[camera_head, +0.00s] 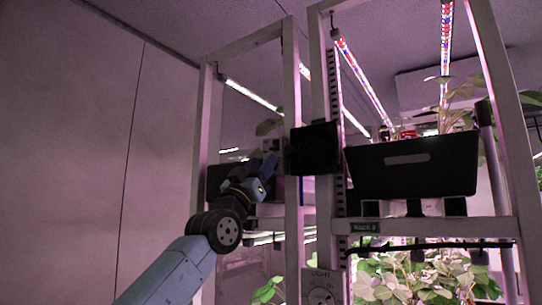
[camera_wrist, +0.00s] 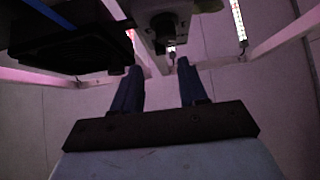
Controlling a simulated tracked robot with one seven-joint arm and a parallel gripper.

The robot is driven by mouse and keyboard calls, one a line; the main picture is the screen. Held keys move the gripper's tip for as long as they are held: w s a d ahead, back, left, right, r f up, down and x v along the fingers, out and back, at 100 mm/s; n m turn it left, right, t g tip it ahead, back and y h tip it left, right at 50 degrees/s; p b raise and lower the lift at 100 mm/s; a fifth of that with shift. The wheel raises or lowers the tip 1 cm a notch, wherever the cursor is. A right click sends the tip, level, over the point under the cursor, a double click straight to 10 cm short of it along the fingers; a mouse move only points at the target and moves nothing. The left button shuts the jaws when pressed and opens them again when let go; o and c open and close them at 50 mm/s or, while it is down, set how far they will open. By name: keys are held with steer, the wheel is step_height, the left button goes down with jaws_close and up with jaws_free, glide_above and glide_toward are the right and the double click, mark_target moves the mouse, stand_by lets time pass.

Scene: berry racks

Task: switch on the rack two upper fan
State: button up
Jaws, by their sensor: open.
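My gripper (camera_head: 266,170) is raised at the left rack post in the head view, left of and a little below a square black box (camera_head: 314,148) fixed between the posts. I cannot tell for sure whether this box is the upper fan, and no switch can be made out on it. In the wrist view my gripper (camera_wrist: 160,67) is open, with two dark blue fingers apart and nothing between them. A dark rounded device (camera_wrist: 165,22) hangs above and beyond the fingertips. A flat black box (camera_wrist: 70,45) is at the upper left.
A black planter (camera_head: 415,167) with leafy plants stands on the right rack's upper shelf. A green label (camera_head: 365,227), too small to read, is on that shelf's beam. Lit LED strips (camera_head: 362,80) run overhead. More plants (camera_head: 400,275) are below. The wall (camera_head: 80,140) side at left is clear.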

mark_target(272, 150)
steer(key=shift+x, duration=2.55)
